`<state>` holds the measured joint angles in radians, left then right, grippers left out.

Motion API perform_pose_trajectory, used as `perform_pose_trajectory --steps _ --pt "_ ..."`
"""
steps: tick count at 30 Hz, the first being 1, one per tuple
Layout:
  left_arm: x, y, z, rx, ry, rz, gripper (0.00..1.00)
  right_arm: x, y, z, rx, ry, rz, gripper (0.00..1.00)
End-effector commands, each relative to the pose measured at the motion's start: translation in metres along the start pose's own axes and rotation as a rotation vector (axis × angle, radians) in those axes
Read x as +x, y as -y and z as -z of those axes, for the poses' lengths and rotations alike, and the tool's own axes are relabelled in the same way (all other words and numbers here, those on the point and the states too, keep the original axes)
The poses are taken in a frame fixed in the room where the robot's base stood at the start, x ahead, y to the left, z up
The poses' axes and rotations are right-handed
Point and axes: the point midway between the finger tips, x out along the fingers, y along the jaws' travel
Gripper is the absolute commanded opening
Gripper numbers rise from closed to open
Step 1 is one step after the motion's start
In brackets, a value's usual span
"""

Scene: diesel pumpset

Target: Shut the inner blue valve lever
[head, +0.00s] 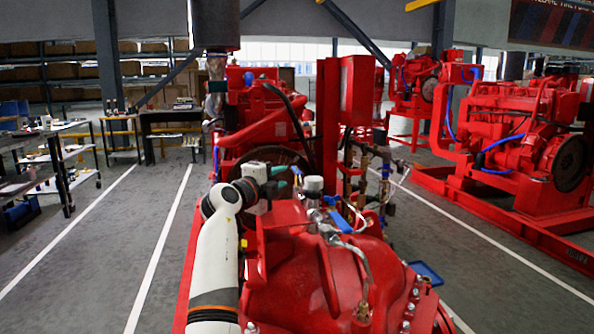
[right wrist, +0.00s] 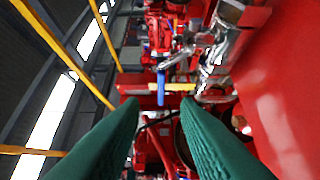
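A blue valve lever (head: 340,221) sits on the metal pipe fittings above the red pump casing in the head view. More blue shows on the fittings close by, and I cannot tell for certain which lever is the inner one. In the right wrist view a blue lever (right wrist: 161,88) stands beyond the fingertips, seen through the gap between them. My right gripper (head: 288,178) has green fingers and is left of the fittings, pointing toward them. Its fingers (right wrist: 160,105) are apart with nothing between them, and no contact with the lever shows. My left gripper is not in view.
The red pump casing (head: 310,270) lies below and right of my right arm. A round gauge (head: 313,184) and a red upright box (head: 357,90) stand near the gripper. Another red pumpset (head: 525,140) is at right.

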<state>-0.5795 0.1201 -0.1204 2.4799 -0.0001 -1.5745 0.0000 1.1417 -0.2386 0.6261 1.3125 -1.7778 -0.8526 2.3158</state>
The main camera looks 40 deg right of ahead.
Motion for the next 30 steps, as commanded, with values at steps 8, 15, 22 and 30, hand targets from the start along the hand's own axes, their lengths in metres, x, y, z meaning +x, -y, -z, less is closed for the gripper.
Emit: perform_pose_trajectory --steps 8,15,22,30 --pt "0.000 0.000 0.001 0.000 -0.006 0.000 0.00 0.056 0.000 -0.001 0.000 0.001 0.001 0.29" --pt "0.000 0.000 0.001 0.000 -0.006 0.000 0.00 0.080 0.000 0.000 0.000 0.000 0.000 0.29" --pt "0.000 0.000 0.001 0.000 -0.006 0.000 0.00 0.082 0.000 0.000 0.000 -0.001 0.000 0.29" --pt "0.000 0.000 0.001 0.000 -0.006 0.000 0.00 0.082 0.000 0.000 0.000 0.000 0.000 0.01"
